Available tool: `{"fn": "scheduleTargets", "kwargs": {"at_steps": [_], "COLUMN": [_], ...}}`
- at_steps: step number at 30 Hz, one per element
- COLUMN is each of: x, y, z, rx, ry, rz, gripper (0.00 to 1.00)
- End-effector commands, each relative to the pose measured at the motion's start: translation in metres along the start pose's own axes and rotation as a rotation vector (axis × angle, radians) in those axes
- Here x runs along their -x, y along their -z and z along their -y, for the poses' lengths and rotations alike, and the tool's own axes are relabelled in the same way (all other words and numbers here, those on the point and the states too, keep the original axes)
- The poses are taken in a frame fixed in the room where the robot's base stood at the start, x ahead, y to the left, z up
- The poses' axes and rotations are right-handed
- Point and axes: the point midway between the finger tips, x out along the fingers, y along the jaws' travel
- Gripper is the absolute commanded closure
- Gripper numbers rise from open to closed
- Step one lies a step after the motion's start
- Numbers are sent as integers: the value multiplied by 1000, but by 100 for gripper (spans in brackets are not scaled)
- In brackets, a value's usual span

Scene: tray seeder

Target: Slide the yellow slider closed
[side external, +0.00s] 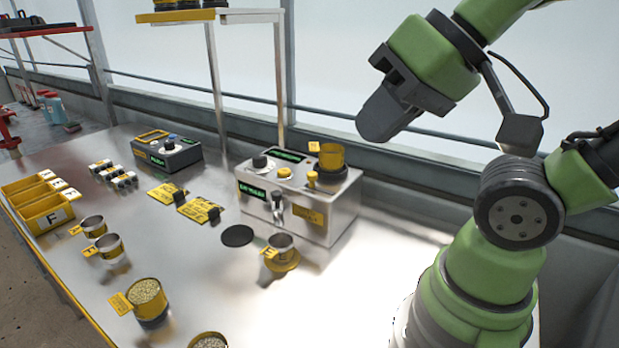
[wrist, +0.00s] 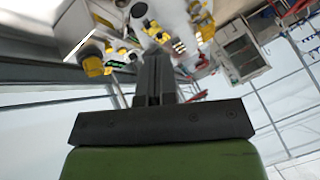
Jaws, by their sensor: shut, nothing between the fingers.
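The silver seeder machine (side external: 325,232) stands on the bench with a yellow cup (side external: 331,157) on top. A small upright yellow piece (side external: 312,179) sits on its top in front of the cup, next to a round yellow button (side external: 284,173). This piece may be the yellow slider, but I cannot tell for sure, nor its position along any track. My gripper (side external: 371,124) is shut and empty, high up and to the right of the machine, touching nothing. In the wrist view my shut fingers (wrist: 155,62) show against a tilted, distant bench; the yellow cup (wrist: 93,66) is at the upper left.
A seed-filled cup (side external: 147,292) and metal cups (side external: 108,246) stand on the front left of the bench. Yellow bins (side external: 43,212) line the left edge. A dark control box (side external: 167,153) and a shelf post (side external: 215,85) stand behind. The air around my gripper is clear.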

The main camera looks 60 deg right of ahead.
Motion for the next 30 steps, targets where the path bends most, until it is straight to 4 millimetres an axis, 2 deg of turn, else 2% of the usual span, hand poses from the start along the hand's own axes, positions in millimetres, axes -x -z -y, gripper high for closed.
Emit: {"fn": "scheduleTargets", "kwargs": {"at_steps": [14, 19, 20, 21, 26, 30], "x": [0, -2, -2, -4, -21, -46], "y": [0, 8, 12, 20, 64, 102], "z": [0, 0, 0, 0, -8, -26], "rx": [0, -13, -20, -31, -105, -183], "ry": [0, -20, -30, -49, -154, -252], "rz": [0, 16, 25, 39, 126, 212], "gripper": [100, 61, 54, 52, 52, 52]}}
